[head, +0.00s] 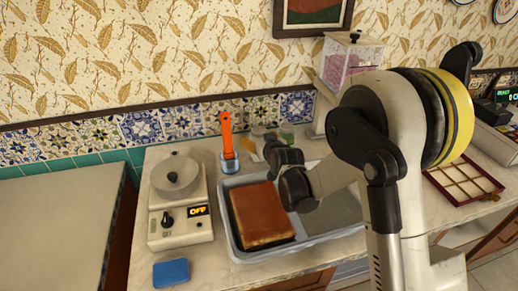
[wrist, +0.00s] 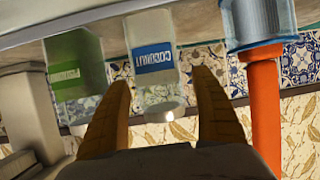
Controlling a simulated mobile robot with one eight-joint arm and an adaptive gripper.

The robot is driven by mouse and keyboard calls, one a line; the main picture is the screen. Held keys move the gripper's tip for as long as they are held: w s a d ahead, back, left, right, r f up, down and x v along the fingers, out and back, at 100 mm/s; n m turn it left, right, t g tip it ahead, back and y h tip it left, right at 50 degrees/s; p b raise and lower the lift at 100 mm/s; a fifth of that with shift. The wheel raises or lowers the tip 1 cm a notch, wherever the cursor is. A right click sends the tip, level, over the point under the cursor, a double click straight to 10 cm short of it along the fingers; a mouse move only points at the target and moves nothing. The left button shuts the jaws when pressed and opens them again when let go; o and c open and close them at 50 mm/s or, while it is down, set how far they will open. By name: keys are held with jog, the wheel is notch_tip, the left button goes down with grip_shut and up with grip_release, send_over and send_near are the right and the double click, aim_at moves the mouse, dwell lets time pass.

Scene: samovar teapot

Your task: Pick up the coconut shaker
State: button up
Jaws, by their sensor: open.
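The coconut shaker (wrist: 154,62) is a clear container with a blue label reading COCONUT and pale contents. In the wrist view, which is upside down, it stands between the two yellow-brown fingers of my gripper (wrist: 163,80). The fingers are open, with a visible gap on each side of the shaker. I cannot tell how far along the fingers it reaches. In the head view the shaker (head: 258,131) is small and partly hidden behind my gripper (head: 257,146), at the back of the counter near the tiled wall.
A green-labelled shaker (wrist: 76,70) stands close beside the coconut one. On the other side is a blue-banded container (wrist: 257,20) with an orange-handled tool (wrist: 265,100). A grey tray (head: 235,243) with a brown slab (head: 262,213) lies in front. A scale-like appliance (head: 180,200) stands left.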

jog(key=c, duration=1.4)
